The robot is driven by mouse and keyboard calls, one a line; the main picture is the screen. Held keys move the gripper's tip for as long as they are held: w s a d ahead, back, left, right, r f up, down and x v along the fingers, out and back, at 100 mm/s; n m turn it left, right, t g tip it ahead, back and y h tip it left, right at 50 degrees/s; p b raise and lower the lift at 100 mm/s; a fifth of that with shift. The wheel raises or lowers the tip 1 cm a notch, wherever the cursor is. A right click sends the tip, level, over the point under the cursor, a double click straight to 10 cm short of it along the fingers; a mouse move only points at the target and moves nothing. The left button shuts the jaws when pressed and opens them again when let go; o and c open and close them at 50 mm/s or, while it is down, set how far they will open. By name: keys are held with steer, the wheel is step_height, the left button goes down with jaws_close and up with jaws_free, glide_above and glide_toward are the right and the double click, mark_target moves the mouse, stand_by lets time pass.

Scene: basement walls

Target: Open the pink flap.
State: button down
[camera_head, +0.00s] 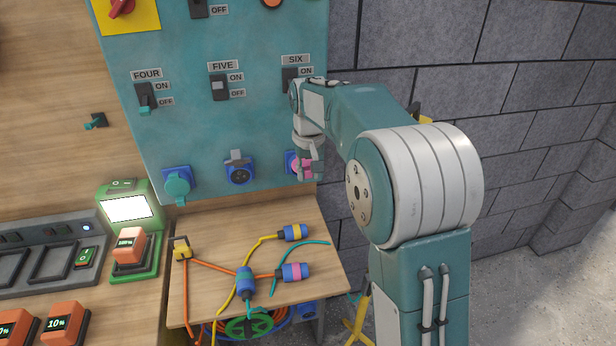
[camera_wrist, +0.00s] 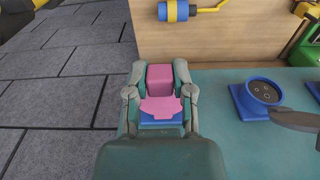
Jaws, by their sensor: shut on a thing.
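The pink flap (camera_head: 298,166) belongs to the blue socket (camera_head: 290,157) at the lower right of the teal panel, under the SIX switch. In the wrist view, the pink flap (camera_wrist: 160,106) shows as a lid with a block-like pink part between my fingers. A strip of the blue socket (camera_wrist: 160,122) shows beside the lid. My gripper (camera_head: 309,168) is at this socket, and in the wrist view my gripper (camera_wrist: 160,76) has its two fingers on both sides of the pink part, shut on it. My arm and fingers hide part of the socket, and I cannot tell how far the flap is turned.
A blue socket (camera_head: 239,172) with its face uncovered is to the left, and a teal-capped socket (camera_head: 177,183) is further left. Cables and plugs lie on the wooden table (camera_head: 325,262) below. A grey block wall (camera_head: 540,130) stands to the right.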

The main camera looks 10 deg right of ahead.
mark_target(306, 167)
steer(key=shift+w+r+g, duration=0.25)
steer(key=shift+r+g, duration=0.15)
steer(key=shift+g, duration=0.1)
steer(key=shift+r, duration=0.1)
steer(key=shift+c, duration=2.4)
jaws_free()
steer(key=shift+w+a, duration=0.1)
step_height(306, 167, up, 12)
steer(key=shift+w+f, duration=0.2)
steer(key=shift+w, duration=0.05)
steer(key=shift+c, duration=0.3)
